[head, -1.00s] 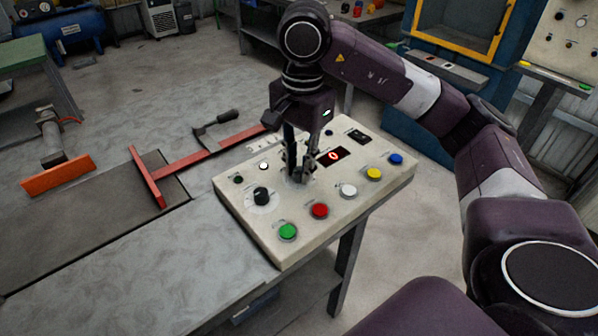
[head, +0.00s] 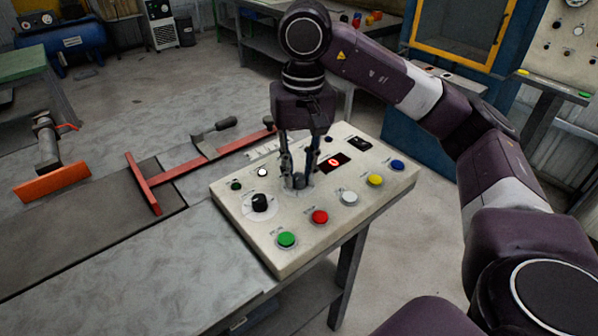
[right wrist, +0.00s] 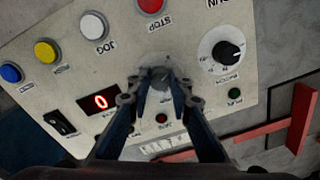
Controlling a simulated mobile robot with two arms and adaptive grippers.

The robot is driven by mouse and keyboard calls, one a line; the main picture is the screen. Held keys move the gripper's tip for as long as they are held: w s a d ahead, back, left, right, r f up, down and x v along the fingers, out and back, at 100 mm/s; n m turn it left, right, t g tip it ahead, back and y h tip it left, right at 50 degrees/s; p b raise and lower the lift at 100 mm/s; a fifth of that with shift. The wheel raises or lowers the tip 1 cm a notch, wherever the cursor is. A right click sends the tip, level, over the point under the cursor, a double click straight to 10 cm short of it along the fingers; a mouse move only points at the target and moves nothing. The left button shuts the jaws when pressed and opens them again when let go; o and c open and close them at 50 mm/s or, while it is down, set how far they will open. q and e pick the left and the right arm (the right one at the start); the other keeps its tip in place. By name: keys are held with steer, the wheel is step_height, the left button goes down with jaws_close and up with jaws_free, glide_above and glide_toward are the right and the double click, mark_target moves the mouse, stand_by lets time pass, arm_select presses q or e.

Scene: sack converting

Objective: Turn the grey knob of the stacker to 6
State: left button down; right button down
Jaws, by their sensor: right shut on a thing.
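The control panel (head: 240,225) is a cream box on the bench's right end. Its grey knob (head: 299,182) stands near the middle, below the red-digit display (head: 334,161). My right gripper (head: 294,180) points down with its fingers on either side of this knob, shut on it. The right wrist view shows the grey knob (right wrist: 161,78) between the fingertips (right wrist: 158,84), on a pale dial disc. The scale marks and the pointer are too small or covered to read. The display (right wrist: 99,101) shows 0. My left gripper is out of view.
A black knob (head: 260,202) on a white dial sits left of the grey one. Green (head: 286,240), red (head: 320,217), white (head: 349,198), yellow (head: 375,180) and blue (head: 397,165) buttons line the front. A red bar (head: 200,166) lies left of the panel.

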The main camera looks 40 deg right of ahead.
mark_target(301, 175)
steer(key=shift+w+r+n, duration=0.1)
steer(key=shift+r+n, duration=0.05)
steer(key=shift+n, duration=1.05)
steer(key=c, duration=1.7)
jaws_free()
steer(key=shift+c, duration=0.2)
step_height(301, 175, up, 12)
steer(key=shift+d, duration=0.25)
